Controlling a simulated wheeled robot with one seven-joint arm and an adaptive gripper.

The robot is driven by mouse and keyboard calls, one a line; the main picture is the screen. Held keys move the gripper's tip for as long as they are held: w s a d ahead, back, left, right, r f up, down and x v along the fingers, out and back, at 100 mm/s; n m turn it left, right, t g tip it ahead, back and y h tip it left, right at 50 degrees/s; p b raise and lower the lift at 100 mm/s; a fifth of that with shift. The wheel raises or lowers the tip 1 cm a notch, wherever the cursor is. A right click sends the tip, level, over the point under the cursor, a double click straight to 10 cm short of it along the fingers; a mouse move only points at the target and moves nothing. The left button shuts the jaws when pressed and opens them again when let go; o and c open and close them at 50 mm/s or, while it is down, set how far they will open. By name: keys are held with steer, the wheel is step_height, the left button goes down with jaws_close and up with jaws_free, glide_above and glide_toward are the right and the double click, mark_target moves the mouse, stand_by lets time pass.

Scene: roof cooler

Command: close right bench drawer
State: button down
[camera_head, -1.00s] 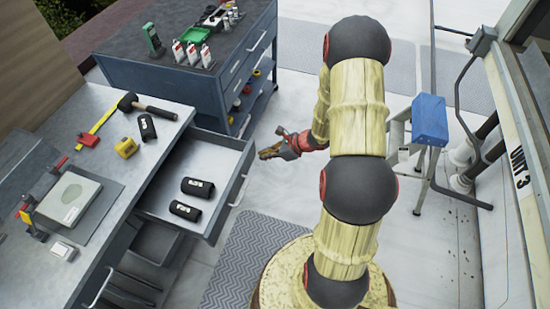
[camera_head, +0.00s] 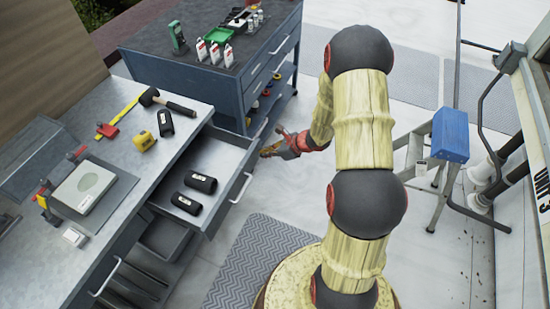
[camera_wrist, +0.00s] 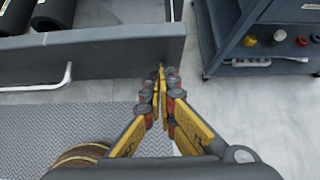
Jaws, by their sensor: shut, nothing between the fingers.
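The right bench drawer (camera_head: 222,162) stands open, pulled out from the grey workbench (camera_head: 110,195). Two black cylinders (camera_head: 200,183) lie inside it. Its front panel (camera_wrist: 90,58) and white bar handle (camera_wrist: 45,84) show in the wrist view, with the drawer inside beyond. My gripper (camera_head: 268,150) is just right of the drawer front in the head view. In the wrist view my gripper (camera_wrist: 161,75) has its yellow-and-black fingers together and empty, by the right end of the front panel. I cannot tell whether the fingertips touch the panel.
A blue-grey tool cabinet (camera_head: 215,80) stands behind, close past the drawer's far side. A hammer (camera_head: 165,101), a yellow tape measure (camera_head: 144,141) and a scale (camera_head: 84,187) lie on the bench. A blue-topped step ladder (camera_head: 450,140) stands right. Floor with a grey mat (camera_head: 260,250) is clear before the drawer.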

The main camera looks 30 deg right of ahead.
steer(key=w+a, duration=0.4)
steer(key=w, duration=0.2)
steer(key=w+a, duration=0.5)
steer(key=w, duration=0.2)
steer(key=w+a, duration=0.5)
steer(key=w, duration=0.1)
steer(key=shift+w+a, duration=0.15)
steer(key=shift+w, duration=0.15)
